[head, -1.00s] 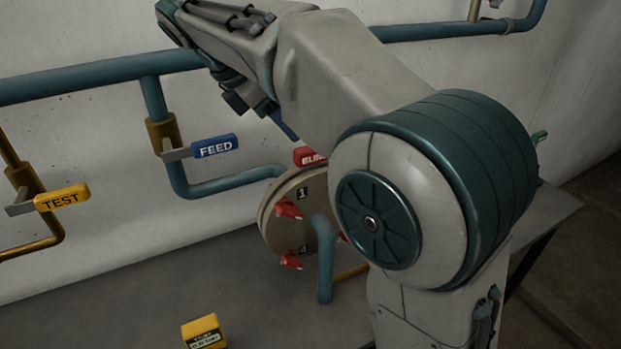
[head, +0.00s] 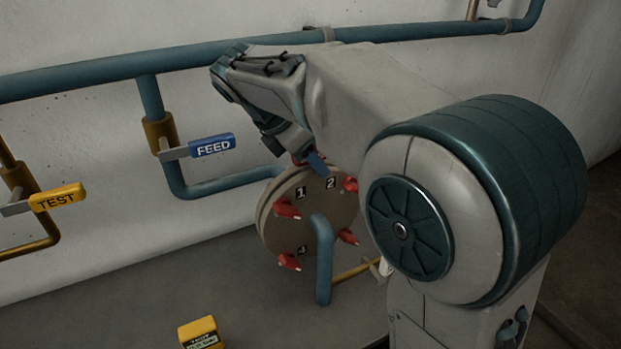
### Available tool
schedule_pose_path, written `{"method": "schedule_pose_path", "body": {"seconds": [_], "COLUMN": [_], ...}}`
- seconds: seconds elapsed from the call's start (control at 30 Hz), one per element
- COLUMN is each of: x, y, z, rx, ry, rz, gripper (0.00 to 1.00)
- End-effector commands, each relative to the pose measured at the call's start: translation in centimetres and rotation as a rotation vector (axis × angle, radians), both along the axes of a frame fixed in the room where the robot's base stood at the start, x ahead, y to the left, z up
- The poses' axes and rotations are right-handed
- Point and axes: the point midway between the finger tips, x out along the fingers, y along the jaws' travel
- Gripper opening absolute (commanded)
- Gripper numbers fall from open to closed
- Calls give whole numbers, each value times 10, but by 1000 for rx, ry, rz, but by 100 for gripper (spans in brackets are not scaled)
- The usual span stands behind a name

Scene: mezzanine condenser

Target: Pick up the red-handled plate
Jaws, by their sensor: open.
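The red-handled plate's handle (head: 298,160) shows only as a sliver of red at the top of the round tan flange (head: 342,208). My gripper covers most of it, and the plate's body is hidden in or behind the flange. My gripper (head: 309,162) is open, pointing down at the handle from above. One blue fingertip shows in front of the flange's top edge, by the number 2. The other finger is hard to make out. I cannot tell whether the fingers touch the handle.
Several red wing fasteners (head: 287,209) ring the flange face. A blue pipe (head: 324,265) bends down from its centre. The blue FEED handle (head: 212,146) and yellow TEST handle (head: 57,197) are to the left. A yellow block (head: 200,333) sits on the grey bench (head: 130,300).

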Motion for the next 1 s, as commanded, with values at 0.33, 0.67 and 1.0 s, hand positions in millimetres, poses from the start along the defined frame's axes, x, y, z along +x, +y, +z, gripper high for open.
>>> {"method": "schedule_pose_path", "body": {"seconds": [0.33, 0.67, 1.0], "x": [0, 0, 1], "y": [0, 0, 0], "z": [1, 5, 49], "rx": [0, 1, 2], "ry": [-1, -3, -5], "rz": [1, 1, -1], "gripper": [0, 0, 0]}}
